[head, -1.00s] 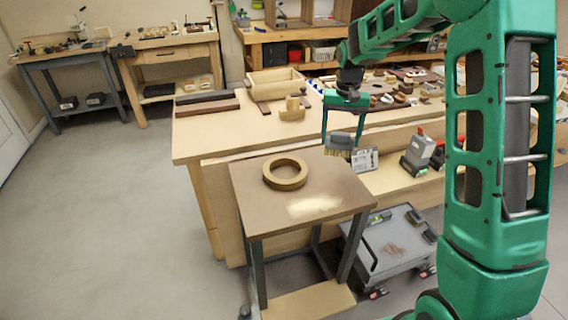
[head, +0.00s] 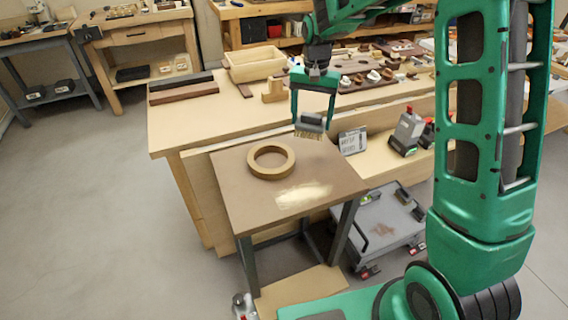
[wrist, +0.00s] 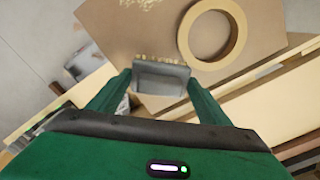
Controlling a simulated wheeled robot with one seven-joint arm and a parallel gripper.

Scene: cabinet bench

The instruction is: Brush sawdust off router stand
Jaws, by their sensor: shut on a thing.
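The router stand (head: 225,187) is a small brown-topped table on dark legs, in front of the long bench. A pale sawdust patch (head: 303,195) lies on its top near the front right edge; it also shows in the wrist view (wrist: 140,4). A tan wooden ring (head: 252,164) lies flat behind the patch. My gripper (head: 312,112) is shut on a grey-backed brush (head: 311,122) with tan bristles pointing down. The brush is above the stand's back right part, apparently clear of the top. In the wrist view the brush (wrist: 161,77) sits between both fingers.
The long bench (head: 190,122) behind holds a wooden box (head: 255,66) and several small parts. A grey cart (head: 385,238) is below right.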

